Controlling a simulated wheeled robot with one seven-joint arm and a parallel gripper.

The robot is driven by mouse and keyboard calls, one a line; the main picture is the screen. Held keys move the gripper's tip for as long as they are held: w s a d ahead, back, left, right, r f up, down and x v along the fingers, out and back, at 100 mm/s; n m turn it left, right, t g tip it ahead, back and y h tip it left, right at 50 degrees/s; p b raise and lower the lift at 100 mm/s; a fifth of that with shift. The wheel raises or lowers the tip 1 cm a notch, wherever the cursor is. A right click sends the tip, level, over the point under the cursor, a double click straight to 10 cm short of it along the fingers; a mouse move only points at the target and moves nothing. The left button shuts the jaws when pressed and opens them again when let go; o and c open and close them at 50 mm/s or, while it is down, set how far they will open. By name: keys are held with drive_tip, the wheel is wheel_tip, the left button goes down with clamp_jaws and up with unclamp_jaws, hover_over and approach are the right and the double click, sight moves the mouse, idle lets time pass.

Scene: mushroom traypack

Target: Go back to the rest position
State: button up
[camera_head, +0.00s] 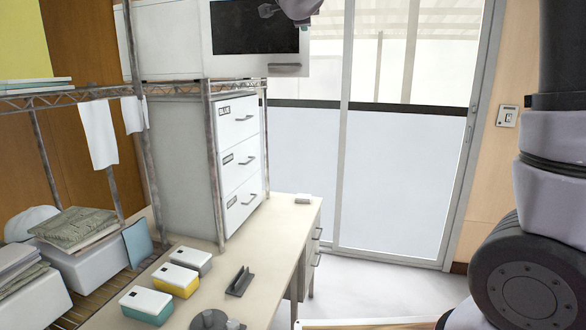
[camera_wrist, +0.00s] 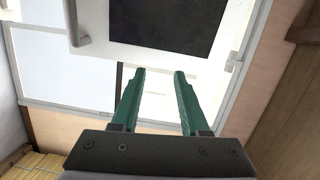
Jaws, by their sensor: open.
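My gripper (camera_wrist: 160,76) shows in the wrist view with two green fingers spread apart and nothing between them. It is raised and faces the white cabinet door with a dark panel (camera_wrist: 165,22) and the window behind it. In the head view my arm fills the right edge, and a piece of my arm shows at the top middle.
A desk (camera_head: 285,209) holds several small lidded boxes, one yellow (camera_head: 180,283), and a dark holder (camera_head: 239,281). A white drawer unit (camera_head: 237,160) stands behind. A wire shelf (camera_head: 65,98) is at left. Floor before the sliding door (camera_head: 390,180) is clear.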

drive_tip(key=s+d+f+n+g+y, duration=0.25)
drive_tip(key=s+d+n+y, duration=0.35)
drive_tip(key=s+d+n, duration=0.35)
drive_tip(key=s+d+f+n+g, duration=0.1)
drive_tip(key=s+d+f+g, duration=0.1)
drive_tip(key=s+d+f, duration=0.2)
drive_tip(key=s+d+f+n+g+h, duration=0.1)
drive_tip(key=s+d+f+n+g, duration=0.1)
drive_tip(key=s+f, duration=0.6)
drive_tip(key=s+d+f+n+g+h, duration=0.1)
drive_tip(key=s+d+f+g, duration=0.3)
drive_tip(key=s, duration=0.5)
wheel_tip(320, 180, down, 3)
drive_tip(key=d, duration=0.2)
drive_tip(key=shift+s+d, duration=0.35)
drive_tip(key=shift+a+n, duration=0.1)
drive_tip(key=shift+n, duration=0.15)
